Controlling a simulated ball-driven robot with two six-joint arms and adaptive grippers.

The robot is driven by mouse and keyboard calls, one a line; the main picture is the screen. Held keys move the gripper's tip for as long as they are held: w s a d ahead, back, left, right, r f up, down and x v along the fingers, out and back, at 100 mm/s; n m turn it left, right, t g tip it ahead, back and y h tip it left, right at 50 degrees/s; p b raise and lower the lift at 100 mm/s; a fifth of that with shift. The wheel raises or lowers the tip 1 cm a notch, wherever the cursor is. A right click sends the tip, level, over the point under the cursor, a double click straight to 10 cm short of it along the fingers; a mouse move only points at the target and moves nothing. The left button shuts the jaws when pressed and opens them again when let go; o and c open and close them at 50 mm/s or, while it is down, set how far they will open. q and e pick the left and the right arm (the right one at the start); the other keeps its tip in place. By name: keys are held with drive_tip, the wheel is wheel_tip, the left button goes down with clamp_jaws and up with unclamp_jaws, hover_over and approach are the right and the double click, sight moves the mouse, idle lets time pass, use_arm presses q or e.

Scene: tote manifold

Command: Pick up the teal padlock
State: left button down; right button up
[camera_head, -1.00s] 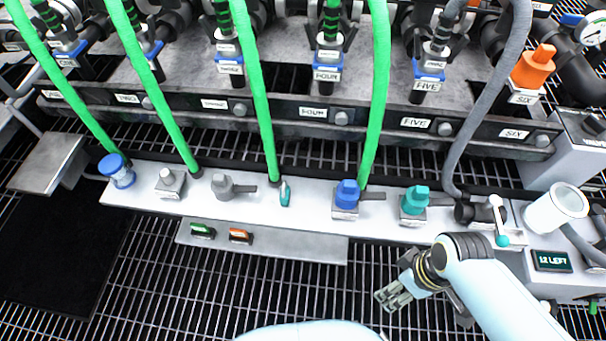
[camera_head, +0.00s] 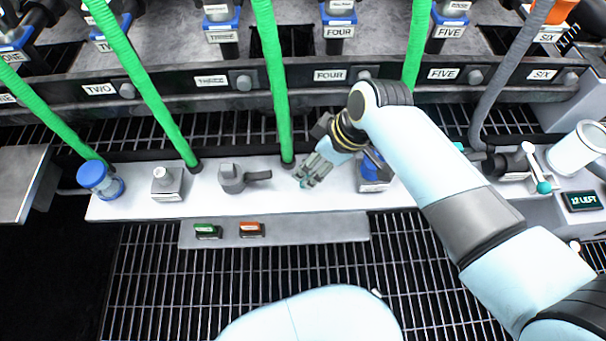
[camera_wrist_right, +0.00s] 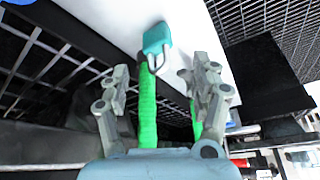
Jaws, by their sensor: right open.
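The teal padlock (camera_wrist_right: 157,38) shows in the right wrist view on the pale shelf (camera_wrist_right: 190,25), its metal shackle towards me. It lies ahead of and between the fingers of my right gripper (camera_wrist_right: 163,82), with a visible gap on both sides. The right gripper is open and holds nothing. In the head view, the right gripper (camera_head: 311,176) is over the shelf (camera_head: 340,197), and its fingers hide most of the padlock. My left gripper is not in view.
A green hose (camera_head: 274,90) stands just behind the right gripper. A grey valve (camera_head: 232,178) is to its left; a blue valve (camera_head: 374,176) is partly hidden by my arm at its right. Green (camera_head: 207,231) and orange (camera_head: 251,229) items sit on the lower ledge (camera_head: 310,229).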

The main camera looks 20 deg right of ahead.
drive_tip(key=x, duration=0.1)
drive_tip(key=b+x, duration=0.1)
drive_tip(key=x, duration=0.1)
drive_tip(key=b+x, duration=0.1)
drive_tip(key=x, duration=0.1)
drive_tip(key=shift+w+d, duration=0.25)
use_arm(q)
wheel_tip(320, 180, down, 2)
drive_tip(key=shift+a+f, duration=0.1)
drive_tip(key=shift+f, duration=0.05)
use_arm(e)
drive_tip(key=shift+r, duration=0.1)
